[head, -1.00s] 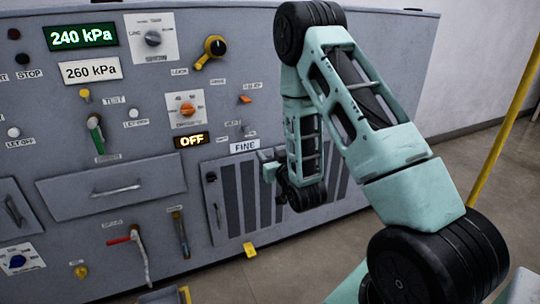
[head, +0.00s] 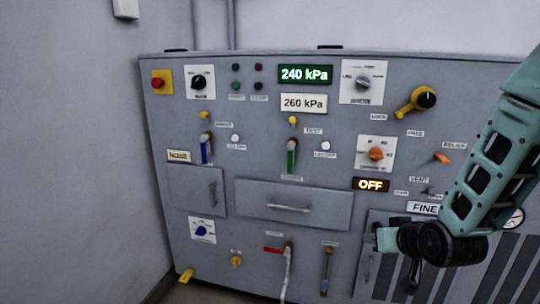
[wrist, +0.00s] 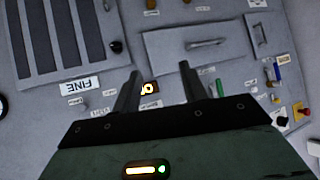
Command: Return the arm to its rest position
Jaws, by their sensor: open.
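My gripper (head: 380,238) shows at the lower right of the head view, at the end of my teal and black arm. It points left, in front of the grey panel (head: 225,105). In the wrist view my gripper (wrist: 159,72) has its two dark fingers apart, with nothing between them but the panel behind. The finger tips are hidden from clear view in the head view. My upper arm runs out of the picture at the right edge.
The panel carries a green 240 kPa display (head: 305,74), a lit OFF display (head: 370,184), a drawer (head: 293,205), a yellow-black rotary handle (head: 417,102) and a red-handled lever (head: 274,249). A grey wall (head: 65,150) stands at the left.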

